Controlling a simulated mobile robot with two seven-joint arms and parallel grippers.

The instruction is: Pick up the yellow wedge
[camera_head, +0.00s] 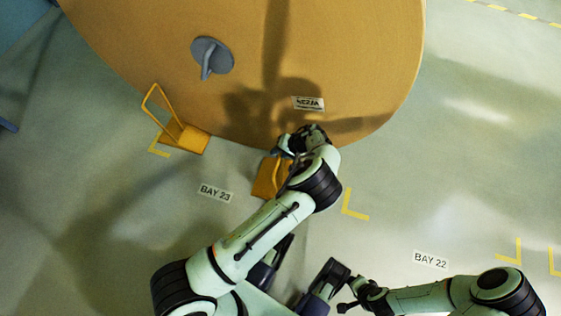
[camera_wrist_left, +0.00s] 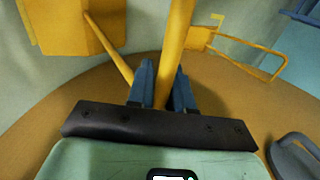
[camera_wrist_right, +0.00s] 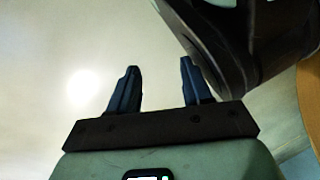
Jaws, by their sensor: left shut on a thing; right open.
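A yellow wedge (camera_head: 268,180) sits by the lower edge of the big brown roll, partly hidden behind my left arm. My left gripper (camera_head: 282,150) is at its handle. In the left wrist view, the blue fingers of my left gripper (camera_wrist_left: 163,85) are shut on the wedge's yellow handle bar (camera_wrist_left: 176,45), and the wedge's block (camera_wrist_left: 70,25) shows at the upper left. I cannot tell whether the wedge touches the floor. My right gripper (camera_wrist_right: 158,80) is open and empty, low in the head view, away from the wedge.
The large brown roll (camera_head: 340,60) fills the top, with a grey hub (camera_head: 212,56) and a label (camera_head: 308,103). Another yellow wedge (camera_head: 188,138) with a loop handle stands at its left edge. Floor labels read BAY 23 (camera_head: 216,193) and BAY 22 (camera_head: 430,260).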

